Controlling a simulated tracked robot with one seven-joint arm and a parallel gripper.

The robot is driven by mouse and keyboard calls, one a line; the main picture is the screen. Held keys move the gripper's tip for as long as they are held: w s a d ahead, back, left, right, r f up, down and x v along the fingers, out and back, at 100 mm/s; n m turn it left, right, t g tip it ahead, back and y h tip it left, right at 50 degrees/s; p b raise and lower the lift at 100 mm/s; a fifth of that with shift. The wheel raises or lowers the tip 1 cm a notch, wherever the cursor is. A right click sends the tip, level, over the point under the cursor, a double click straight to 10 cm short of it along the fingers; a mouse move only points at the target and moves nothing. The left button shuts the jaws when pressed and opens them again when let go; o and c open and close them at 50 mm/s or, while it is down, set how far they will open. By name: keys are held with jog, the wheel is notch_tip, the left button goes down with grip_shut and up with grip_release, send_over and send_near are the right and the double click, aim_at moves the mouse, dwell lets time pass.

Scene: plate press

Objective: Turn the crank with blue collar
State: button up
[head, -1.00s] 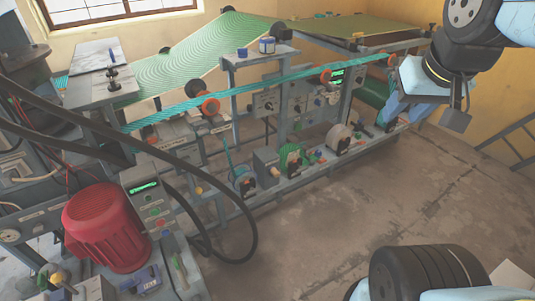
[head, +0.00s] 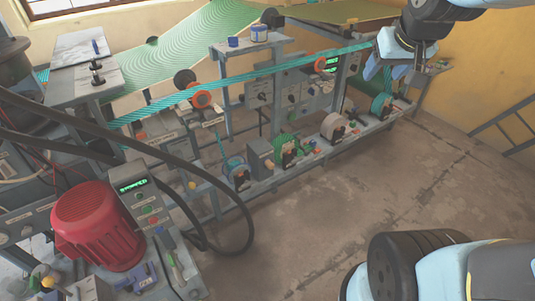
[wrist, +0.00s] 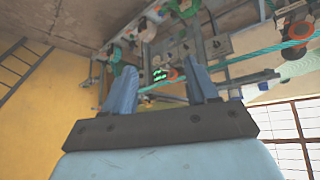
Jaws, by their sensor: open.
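I cannot tell for sure which part is the crank with the blue collar. A small upright dark spindle with a blue top (head: 96,48) stands on the grey block at the upper left in the head view. My gripper (head: 376,73) is at the upper right in the head view, near the right end of the machine, its fingers apart and empty. In the wrist view my gripper (wrist: 163,78) shows two blue fingers spread wide with nothing between them. The machine's reels and a lit green display (wrist: 160,75) lie beyond the fingers.
A teal belt (head: 250,75) runs along the machine above a low rail with several reels, including a teal reel (head: 381,106). A red motor (head: 97,225) and black hoses (head: 248,215) stand at the left. The concrete floor (head: 340,200) in front is clear.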

jog(key=w+a+f+n+t+y, duration=0.1)
jog(key=w+a+f, duration=0.1)
jog(key=w+f, duration=0.6)
jog(key=w+a+f+n+t, duration=0.1)
jog(key=w+a+f+t, duration=0.15)
jog(key=w, duration=0.95)
jog(key=w+a+f+n+t+y, duration=0.1)
jog(key=w+a+f, duration=0.1)
jog(key=w+f, duration=0.6)
jog(key=w+a+f+n+y, duration=0.1)
jog(key=w+a+f, duration=0.15)
jog(key=f, duration=0.25)
jog(key=w+a+f+t+y, duration=0.1)
jog(key=w+f, duration=0.2)
jog(key=f, duration=0.3)
jog(key=w+a+f+n+y, duration=0.1)
jog(key=w+a+f, duration=0.15)
jog(key=f, duration=0.25)
jog(key=t+y, duration=0.3)
jog(key=y, duration=0.2)
send_near(268, 162)
jog(key=shift+n+g, duration=0.25)
jog(key=shift+n, duration=0.05)
jog(key=x, duration=0.7)
jog(key=f+x, duration=0.1)
jog(key=x, duration=0.3)
jog(key=shift+w+d, duration=0.2)
jog(key=shift+d, duration=0.05)
jog(key=shift+r, duration=0.1)
grip_shut()
